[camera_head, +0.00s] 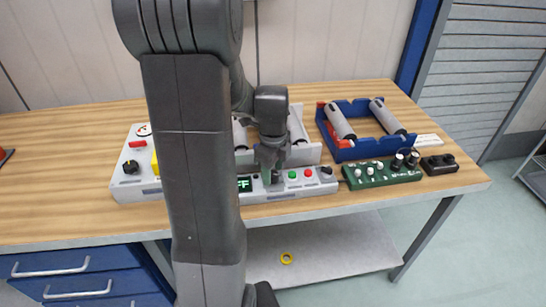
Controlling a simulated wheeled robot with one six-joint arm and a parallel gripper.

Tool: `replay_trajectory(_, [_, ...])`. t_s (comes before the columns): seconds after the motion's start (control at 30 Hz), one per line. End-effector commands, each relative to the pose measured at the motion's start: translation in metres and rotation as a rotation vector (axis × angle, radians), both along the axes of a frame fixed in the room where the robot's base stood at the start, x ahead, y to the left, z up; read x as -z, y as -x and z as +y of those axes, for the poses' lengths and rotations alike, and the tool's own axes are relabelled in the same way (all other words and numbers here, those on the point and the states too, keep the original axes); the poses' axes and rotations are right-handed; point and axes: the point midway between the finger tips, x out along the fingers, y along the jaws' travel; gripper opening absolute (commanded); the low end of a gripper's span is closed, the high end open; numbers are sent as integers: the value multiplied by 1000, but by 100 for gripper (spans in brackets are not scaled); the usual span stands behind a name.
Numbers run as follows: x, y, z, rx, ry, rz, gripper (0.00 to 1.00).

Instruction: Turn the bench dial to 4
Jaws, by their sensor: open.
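A long light-grey control panel (210,194) lies along the bench front. A black round knob (131,167) sits at its left end, and another dark knob (326,172) at its right end. I cannot tell which is the bench dial, and no number 4 is readable. A small display (245,184) is partly hidden by my arm; its visible letters read "FF". My gripper (273,178) points down over the panel, just right of the display. It is open, and its fingertips are small here. Whatever lies directly beneath them is hidden.
Green (293,175) and red (307,172) buttons sit right of my gripper. A green box (382,174) with several knobs, a black box (438,164) and a blue roller frame (352,151) stand further right. A yellow ring (287,258) lies on the lower shelf.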

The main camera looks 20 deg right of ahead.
Motion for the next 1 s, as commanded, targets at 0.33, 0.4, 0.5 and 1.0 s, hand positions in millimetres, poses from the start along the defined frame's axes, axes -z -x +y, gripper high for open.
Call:
replay_trajectory(0.33, [-69, -1, 0, 0, 4, -7, 51])
replay_trajectory(0.4, [-85, -1, 0, 0, 4, -7, 51])
replay_trajectory(0.5, [-105, -1, 0, 0, 3, -6, 51])
replay_trajectory(1.0, [-134, 0, 0, 0, 1, -2, 51])
